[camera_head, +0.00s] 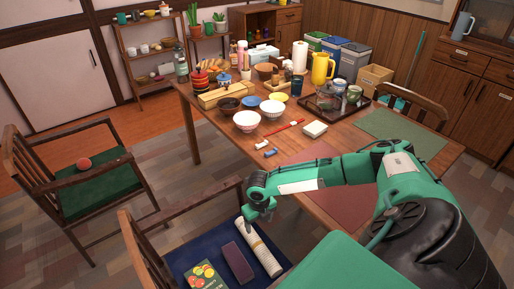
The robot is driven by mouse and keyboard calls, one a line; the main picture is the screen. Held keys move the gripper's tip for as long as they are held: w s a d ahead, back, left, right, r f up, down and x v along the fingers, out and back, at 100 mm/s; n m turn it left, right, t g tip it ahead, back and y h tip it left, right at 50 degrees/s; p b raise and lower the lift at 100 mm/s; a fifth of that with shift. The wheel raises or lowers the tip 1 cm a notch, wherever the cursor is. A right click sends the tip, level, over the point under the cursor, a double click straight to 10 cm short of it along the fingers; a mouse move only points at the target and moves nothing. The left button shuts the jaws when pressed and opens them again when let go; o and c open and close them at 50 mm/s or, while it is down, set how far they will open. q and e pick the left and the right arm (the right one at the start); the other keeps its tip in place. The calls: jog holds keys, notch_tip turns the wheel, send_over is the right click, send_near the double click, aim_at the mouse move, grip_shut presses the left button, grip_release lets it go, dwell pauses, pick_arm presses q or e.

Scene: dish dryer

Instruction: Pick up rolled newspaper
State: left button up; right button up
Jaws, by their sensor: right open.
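The rolled newspaper (259,249) is a pale printed roll lying on the dark blue seat of the near chair, at the seat's right side. My right gripper (259,217) hangs above the far end of the roll, pointing down. It is open, with nothing seen between its fingers. Its fingertips are small here, and I cannot tell whether they touch the roll. My left gripper is not in view.
A dark case (237,262) and a green book (204,276) lie left of the roll. The near chair's wooden back (143,250) rises at the left. The crowded dining table (205,122) stands behind. Another chair (95,185) holds a red ball (84,164).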

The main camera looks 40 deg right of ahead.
aim_at(257, 242)
notch_tip(257, 242, down, 9)
jog(key=shift+a+r+b, duration=0.1)
jog(key=shift+b, duration=0.4)
jog(key=f, duration=0.5)
jog(key=shift+a, duration=0.35)
jog(key=shift+f, duration=0.2)
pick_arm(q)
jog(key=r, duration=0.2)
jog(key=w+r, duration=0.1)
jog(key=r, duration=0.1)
pick_arm(e)
jog(key=c, duration=1.1)
